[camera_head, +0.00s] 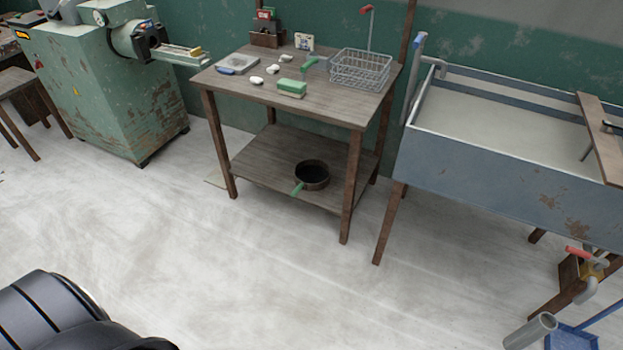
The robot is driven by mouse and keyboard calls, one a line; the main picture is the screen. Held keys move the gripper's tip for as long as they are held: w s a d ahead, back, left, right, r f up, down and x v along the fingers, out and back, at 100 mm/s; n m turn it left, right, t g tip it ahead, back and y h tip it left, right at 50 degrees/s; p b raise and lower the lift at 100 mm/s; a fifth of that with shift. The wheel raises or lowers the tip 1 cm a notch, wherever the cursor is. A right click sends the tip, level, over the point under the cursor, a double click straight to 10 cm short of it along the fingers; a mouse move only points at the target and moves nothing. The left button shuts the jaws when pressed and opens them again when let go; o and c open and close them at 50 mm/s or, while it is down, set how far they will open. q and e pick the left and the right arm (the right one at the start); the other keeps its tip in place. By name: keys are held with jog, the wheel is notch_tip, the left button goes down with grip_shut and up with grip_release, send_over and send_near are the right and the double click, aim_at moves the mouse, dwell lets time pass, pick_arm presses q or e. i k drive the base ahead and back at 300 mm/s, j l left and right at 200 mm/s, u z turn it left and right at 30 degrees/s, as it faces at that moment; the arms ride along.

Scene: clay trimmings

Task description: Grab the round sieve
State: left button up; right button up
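A round, dark, shallow vessel with a green handle, which looks like the round sieve (313,176), rests on the lower shelf (258,160) of the wooden table in the middle. Its handle points toward the front left. The tabletop is above it, and its mesh is too small and dark to make out. Neither of my grippers is in view. A black part of my own body shows at the lower left, far from the sieve.
The wooden table (230,88) holds a wire basket (361,69), a green-topped block (291,87) and several white lumps. A green machine (105,85) stands left, a blue-grey trough (480,170) right. A dustpan (570,338) lies lower right. Floor (230,260) in front is clear.

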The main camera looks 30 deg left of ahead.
aim_at(310, 174)
jog(key=i+j, duration=0.7)
jog(key=j, duration=0.15)
